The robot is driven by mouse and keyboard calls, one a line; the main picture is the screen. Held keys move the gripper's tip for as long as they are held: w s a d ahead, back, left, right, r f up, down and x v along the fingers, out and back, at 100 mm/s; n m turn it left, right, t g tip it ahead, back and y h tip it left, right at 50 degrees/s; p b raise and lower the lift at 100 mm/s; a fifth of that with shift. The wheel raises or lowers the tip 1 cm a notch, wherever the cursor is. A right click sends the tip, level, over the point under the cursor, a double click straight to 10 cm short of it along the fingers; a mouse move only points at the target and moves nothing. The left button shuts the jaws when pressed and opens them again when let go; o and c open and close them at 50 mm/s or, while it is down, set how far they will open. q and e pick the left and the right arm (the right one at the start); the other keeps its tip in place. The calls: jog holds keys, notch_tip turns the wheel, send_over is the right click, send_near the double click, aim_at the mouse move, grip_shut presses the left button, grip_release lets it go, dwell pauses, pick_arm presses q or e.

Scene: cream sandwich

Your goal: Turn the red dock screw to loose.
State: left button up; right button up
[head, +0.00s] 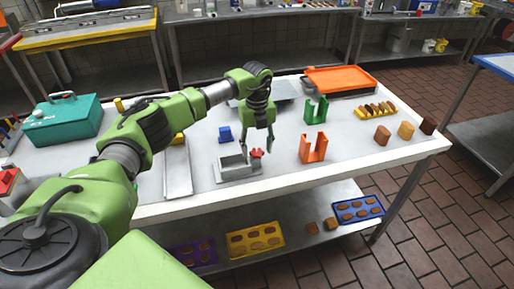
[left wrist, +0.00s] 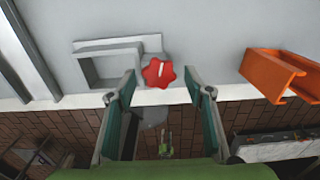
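The red dock screw (head: 257,153) is a lobed knob at the right end of the grey dock frame (head: 237,175) on the white table. In the left wrist view the screw (left wrist: 158,73) shows a pale line on its top, and the dock frame (left wrist: 108,68) lies left of it. My left gripper (head: 261,146) points down over the screw. In the left wrist view the left gripper (left wrist: 160,72) is open, with its fingers on either side of the screw. I cannot tell whether they touch it. My right gripper is not in view.
An orange holder (head: 313,148) stands right of the dock, with a green holder (head: 315,109) behind it. A small blue block (head: 225,134) sits behind the dock, and a grey rail (head: 178,172) lies left. The table's front edge is close to the dock.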

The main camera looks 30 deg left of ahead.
aim_at(257, 152)
pick_arm(q)
notch_tip(257, 152, up, 12)
dwell(0.7)
dwell(0.4)
